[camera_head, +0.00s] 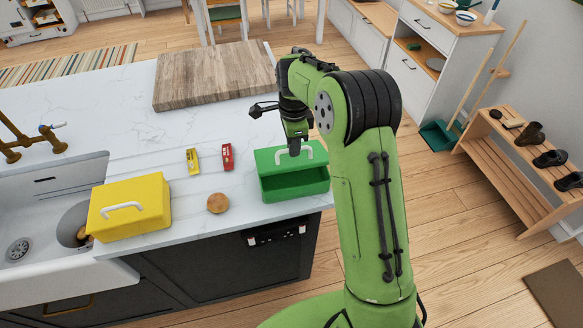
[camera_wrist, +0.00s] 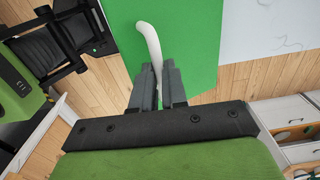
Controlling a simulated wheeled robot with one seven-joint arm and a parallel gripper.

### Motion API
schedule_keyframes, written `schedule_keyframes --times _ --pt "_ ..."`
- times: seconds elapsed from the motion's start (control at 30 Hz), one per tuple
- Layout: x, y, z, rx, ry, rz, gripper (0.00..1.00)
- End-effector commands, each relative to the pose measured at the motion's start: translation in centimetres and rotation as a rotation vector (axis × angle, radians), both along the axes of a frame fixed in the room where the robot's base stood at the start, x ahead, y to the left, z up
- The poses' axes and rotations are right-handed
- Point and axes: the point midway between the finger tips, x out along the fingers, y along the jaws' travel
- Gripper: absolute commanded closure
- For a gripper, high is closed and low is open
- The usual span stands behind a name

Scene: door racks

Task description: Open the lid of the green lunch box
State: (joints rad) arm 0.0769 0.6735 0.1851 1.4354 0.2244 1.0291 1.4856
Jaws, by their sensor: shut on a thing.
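The green lunch box (camera_head: 296,195) stands near the right end of the white counter. Its lid (camera_head: 268,160) is raised and tilted back, and the dark green inside shows in front of it. My gripper (camera_head: 294,149) is at the lid's white handle (camera_head: 308,150), partly hiding it. In the wrist view my gripper (camera_wrist: 158,88) is shut on the handle (camera_wrist: 148,38), with the green lid (camera_wrist: 192,40) filling the top middle. I see nothing inside the visible part of the box.
A yellow lunch box (camera_head: 150,200) with its lid down stands by the sink (camera_head: 40,255). A wooden board (camera_head: 212,76) lies behind.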

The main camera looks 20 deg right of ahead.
Motion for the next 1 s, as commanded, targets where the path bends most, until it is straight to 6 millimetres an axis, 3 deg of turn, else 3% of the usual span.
schedule_keyframes --times 1.0 --pt "1.1 -0.1 1.0 0.0 0.001 0.0 0.95"
